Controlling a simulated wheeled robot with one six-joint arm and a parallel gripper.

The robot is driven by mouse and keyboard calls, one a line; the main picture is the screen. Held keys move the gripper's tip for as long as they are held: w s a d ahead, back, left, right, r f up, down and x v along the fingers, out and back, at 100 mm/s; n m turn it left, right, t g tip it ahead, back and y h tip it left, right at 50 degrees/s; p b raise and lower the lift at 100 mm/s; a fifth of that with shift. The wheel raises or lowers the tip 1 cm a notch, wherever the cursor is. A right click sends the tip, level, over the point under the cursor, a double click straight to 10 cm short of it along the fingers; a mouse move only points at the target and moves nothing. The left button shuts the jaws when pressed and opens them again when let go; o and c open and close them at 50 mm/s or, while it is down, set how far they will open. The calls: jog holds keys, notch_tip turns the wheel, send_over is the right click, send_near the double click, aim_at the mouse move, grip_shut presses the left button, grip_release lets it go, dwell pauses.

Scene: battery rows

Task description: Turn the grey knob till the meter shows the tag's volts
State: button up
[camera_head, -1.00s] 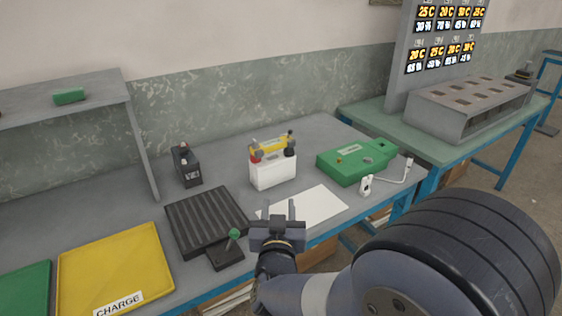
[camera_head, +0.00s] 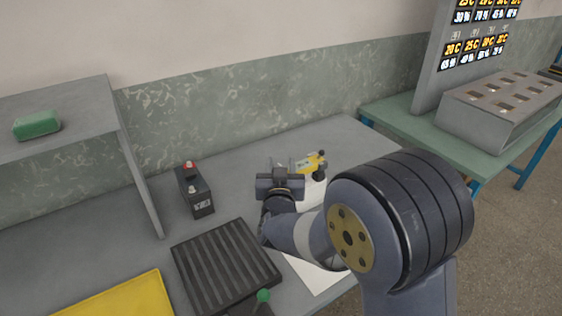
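My gripper (camera_head: 280,180) is seen from behind, over the table in front of a white box (camera_head: 312,192) with a yellow-topped fitting (camera_head: 312,163). The gripper and wrist cover much of that box. I cannot tell whether the fingers are apart or touch anything. No grey knob and no meter reading can be made out in this view.
A ribbed black tray (camera_head: 225,268) lies in front of the battery, with a green-tipped lever (camera_head: 263,296) at the bottom edge. A grey shelf (camera_head: 70,115) holds a green block (camera_head: 37,125). A yellow mat (camera_head: 110,302) and white sheet (camera_head: 325,280) lie nearby. A slotted grey rack (camera_head: 490,120) stands right.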

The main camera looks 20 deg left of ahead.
jog(key=shift+w+a, duration=0.15)
jog(key=shift+w, duration=0.45)
grip_shut()
